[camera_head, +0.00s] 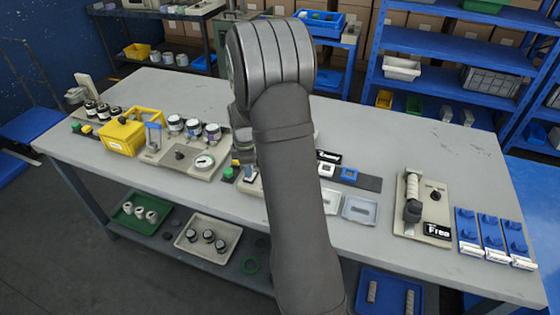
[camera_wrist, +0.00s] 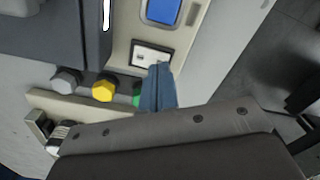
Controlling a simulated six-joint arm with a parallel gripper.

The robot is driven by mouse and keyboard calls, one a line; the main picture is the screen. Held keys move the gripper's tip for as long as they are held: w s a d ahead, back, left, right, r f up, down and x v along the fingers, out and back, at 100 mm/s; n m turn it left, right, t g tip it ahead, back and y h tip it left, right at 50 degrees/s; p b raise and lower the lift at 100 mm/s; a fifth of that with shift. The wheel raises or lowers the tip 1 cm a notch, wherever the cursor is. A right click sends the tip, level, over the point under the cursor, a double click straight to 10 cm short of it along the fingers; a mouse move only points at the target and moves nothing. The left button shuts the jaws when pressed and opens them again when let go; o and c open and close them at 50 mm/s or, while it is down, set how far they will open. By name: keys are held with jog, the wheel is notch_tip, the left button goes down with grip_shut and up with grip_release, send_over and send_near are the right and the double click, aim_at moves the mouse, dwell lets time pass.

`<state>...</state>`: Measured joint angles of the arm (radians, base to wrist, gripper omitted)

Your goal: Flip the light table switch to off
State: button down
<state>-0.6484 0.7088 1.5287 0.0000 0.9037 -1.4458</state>
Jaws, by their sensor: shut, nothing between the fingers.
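In the wrist view, a beige panel (camera_wrist: 119,58) carries a white framed plate (camera_wrist: 152,56) and a blue rectangle (camera_wrist: 165,11). The white plate may be the light table switch; its position cannot be read. My gripper (camera_wrist: 160,66) is shut and empty, with its blue fingertips at the lower edge of the plate. I cannot tell whether they touch it.
Grey, yellow (camera_wrist: 104,90) and green knobs stand beside the fingers; the green one is partly hidden. On the grey bench (camera_head: 440,150) are a yellow bin (camera_head: 130,138), several jars, and a beige fixture (camera_head: 437,190) at right. The bench's back right is mostly clear.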

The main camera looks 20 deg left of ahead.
jog(key=shift+f, duration=0.6)
dwell(0.3)
jog(key=shift+r, duration=3.5)
notch_tip(320, 180, down, 7)
jog(key=shift+r, duration=0.1)
